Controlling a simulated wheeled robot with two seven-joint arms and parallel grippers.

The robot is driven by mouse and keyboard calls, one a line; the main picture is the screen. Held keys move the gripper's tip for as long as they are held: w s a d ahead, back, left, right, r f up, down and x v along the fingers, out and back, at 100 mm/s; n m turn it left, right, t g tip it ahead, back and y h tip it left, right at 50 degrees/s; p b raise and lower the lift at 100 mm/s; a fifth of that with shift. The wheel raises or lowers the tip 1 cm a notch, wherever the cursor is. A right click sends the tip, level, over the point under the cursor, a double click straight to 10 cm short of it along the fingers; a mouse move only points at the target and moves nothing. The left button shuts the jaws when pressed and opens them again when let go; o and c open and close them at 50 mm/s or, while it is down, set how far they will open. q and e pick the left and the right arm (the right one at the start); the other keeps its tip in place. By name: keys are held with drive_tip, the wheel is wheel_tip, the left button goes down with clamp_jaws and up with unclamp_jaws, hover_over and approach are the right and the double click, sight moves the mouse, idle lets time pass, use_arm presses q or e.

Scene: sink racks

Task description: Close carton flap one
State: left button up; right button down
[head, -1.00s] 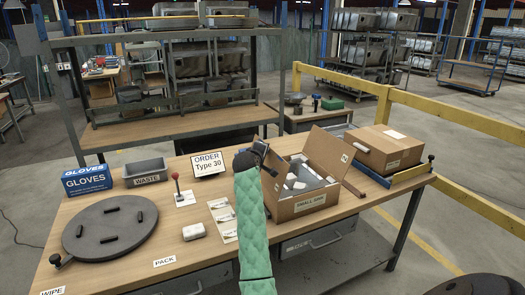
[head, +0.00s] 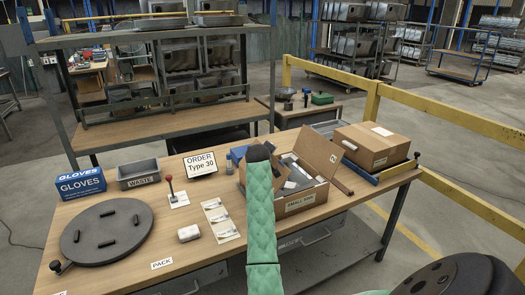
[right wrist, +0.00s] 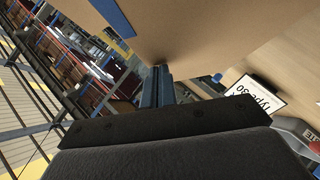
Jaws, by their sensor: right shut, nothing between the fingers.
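The open brown carton (head: 308,201) stands on the bench with white and grey items inside. One flap (head: 320,152) stands up at its back right, marked with an N. A smaller brown edge, perhaps another flap (head: 242,173), shows at its left beside my green-sleeved right arm. That arm hides part of the carton and, in the head view, my right gripper. In the right wrist view my right gripper (right wrist: 157,86) is shut and empty, close to a broad cardboard surface (right wrist: 205,28); I cannot tell whether they touch. My left gripper is out of view.
A closed carton (head: 376,147) sits at the bench's right end. An order sign (head: 200,164), a red-knobbed lever (head: 170,190), a white packet (head: 189,233), a waste bin (head: 138,173), a glove box (head: 81,184) and a round dark plate (head: 107,231) occupy the left and middle.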

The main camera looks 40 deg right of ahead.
sight(276, 158)
drive_tip(key=d+f+y+p, duration=0.1)
drive_tip(key=d+f+m+y+p, duration=0.1)
drive_tip(key=s+d+m+y+p, duration=0.1)
drive_tip(key=d+p, duration=0.1)
drive_tip(key=shift+d+f, duration=0.1)
drive_tip(key=shift+f, duration=0.3)
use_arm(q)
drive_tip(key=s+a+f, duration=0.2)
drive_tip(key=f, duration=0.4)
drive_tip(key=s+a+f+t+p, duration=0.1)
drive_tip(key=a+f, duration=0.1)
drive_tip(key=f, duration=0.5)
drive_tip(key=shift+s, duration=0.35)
use_arm(e)
wheel_tip(276, 158, down, 7)
drive_tip(key=d+m+y, duration=0.1)
drive_tip(key=d+y, duration=0.1)
drive_tip(key=y, duration=0.1)
drive_tip(key=shift+s+d+r+m+t+y, duration=0.2)
drive_tip(key=shift+s+d+m+t+y, duration=0.1)
drive_tip(key=shift+s+d+m+y, duration=0.1)
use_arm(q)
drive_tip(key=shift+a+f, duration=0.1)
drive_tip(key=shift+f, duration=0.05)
use_arm(e)
drive_tip(key=shift+f, duration=0.1)
